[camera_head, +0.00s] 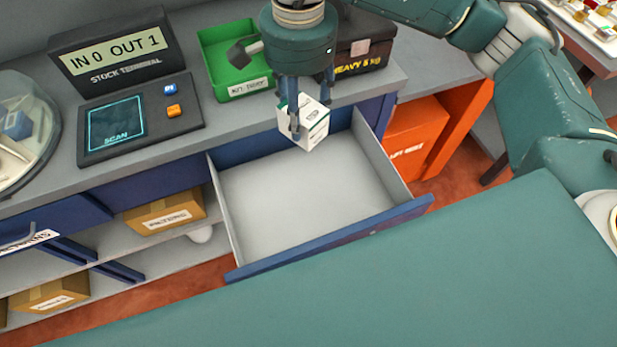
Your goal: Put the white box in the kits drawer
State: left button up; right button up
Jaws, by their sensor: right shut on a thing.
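The white box (314,122), with a green top edge and small print, is held in my right gripper (298,118). That gripper points down and is shut on the box, above the back part of an open drawer. The drawer (300,200) is pulled out from the blue counter front. Its pale inside is empty where it shows. Its label is not visible, so I cannot read whether it is the kits drawer. My left gripper is not in view.
A stock terminal (125,85) reads "IN 0 OUT 1". A green bin (225,50) with a dark tool and a black "HEAVY" case (363,50) stand behind the gripper. A glass dome (25,125) is at left, an orange bin (415,135) at right. Cardboard boxes (165,212) lie on shelves below.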

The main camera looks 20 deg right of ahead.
aim_at(281, 105)
jog(key=a+m, duration=0.1)
jog(key=w+a+f+m+b, duration=0.1)
jog(key=a+m, duration=0.1)
jog(key=shift+w+f+m+b, duration=0.25)
jog(key=shift+m+b, duration=0.05)
jog(key=shift+b, duration=0.05)
jog(key=shift+w+a+m, duration=0.15)
jog(key=shift+a+m, duration=0.15)
jog(key=shift+m, duration=0.3)
jog(key=shift+f+b, duration=0.1)
jog(key=shift+b, duration=0.2)
jog(key=shift+m, duration=0.4)
notch_tip(281, 105, down, 7)
jog(key=shift+d+p, duration=0.1)
jog(key=shift+p, duration=0.35)
notch_tip(281, 105, down, 13)
jog(key=shift+r+p, duration=0.2)
jog(key=shift+p, duration=0.55)
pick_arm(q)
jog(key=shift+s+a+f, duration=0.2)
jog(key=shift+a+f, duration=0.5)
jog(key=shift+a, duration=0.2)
